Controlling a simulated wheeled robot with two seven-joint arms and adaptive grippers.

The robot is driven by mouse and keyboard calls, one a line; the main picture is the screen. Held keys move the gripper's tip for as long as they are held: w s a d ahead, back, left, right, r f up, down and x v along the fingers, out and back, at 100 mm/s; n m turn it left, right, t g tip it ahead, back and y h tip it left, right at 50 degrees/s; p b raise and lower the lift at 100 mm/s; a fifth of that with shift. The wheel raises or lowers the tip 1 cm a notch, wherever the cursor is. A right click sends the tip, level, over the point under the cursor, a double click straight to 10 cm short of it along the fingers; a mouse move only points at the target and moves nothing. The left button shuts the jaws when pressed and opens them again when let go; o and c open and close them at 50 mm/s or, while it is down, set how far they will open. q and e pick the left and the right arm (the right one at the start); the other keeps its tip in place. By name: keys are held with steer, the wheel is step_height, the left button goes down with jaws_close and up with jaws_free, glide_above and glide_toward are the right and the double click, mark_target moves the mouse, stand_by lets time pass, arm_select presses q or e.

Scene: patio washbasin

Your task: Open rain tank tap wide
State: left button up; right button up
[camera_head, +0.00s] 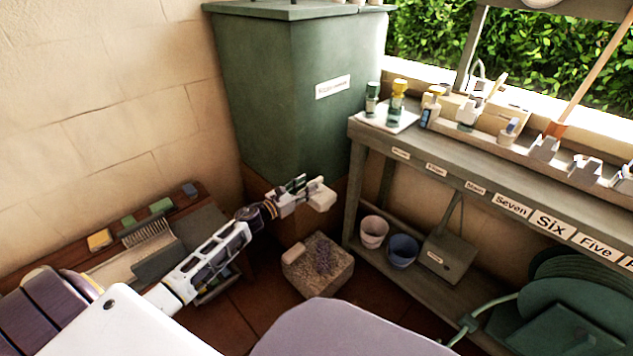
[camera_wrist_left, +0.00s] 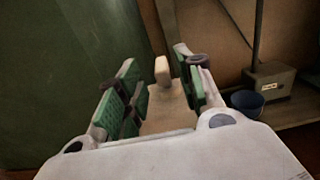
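The green rain tank (camera_head: 270,85) stands in the corner in the head view; its side fills the left of the wrist view (camera_wrist_left: 60,70). My left gripper (camera_head: 307,190) is by the tank's lower front edge. In the wrist view my left gripper (camera_wrist_left: 157,66) has its two green-padded fingers apart. A pale blocky piece (camera_wrist_left: 163,70) shows between the fingertips; I cannot tell whether it is the tap's handle. No contact with it is visible. The tap cannot be clearly made out in the head view. My right gripper is not in view.
A stone block (camera_head: 318,268) sits on the floor below the gripper. The labelled bench (camera_head: 450,165) stands right, with a pink pot (camera_head: 373,232), blue pot (camera_head: 403,250) and box (camera_head: 447,258) on its lower shelf. A green hose reel (camera_head: 565,305) is at lower right.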

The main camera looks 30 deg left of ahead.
mark_target(316, 180)
arm_select(q)
steer(key=shift+x, duration=0.95)
steer(key=shift+w+d, duration=0.2)
steer(key=shift+w, duration=0.35)
steer(key=shift+b+x, duration=0.45)
steer(key=shift+x, duration=0.55)
steer(key=shift+w, duration=0.15)
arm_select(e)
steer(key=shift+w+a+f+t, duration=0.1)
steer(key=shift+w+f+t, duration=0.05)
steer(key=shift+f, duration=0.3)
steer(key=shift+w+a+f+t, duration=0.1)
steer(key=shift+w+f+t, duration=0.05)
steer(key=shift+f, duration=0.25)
arm_select(q)
steer(key=shift+c, duration=0.4)
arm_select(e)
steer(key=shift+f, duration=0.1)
arm_select(q)
jaws_close()
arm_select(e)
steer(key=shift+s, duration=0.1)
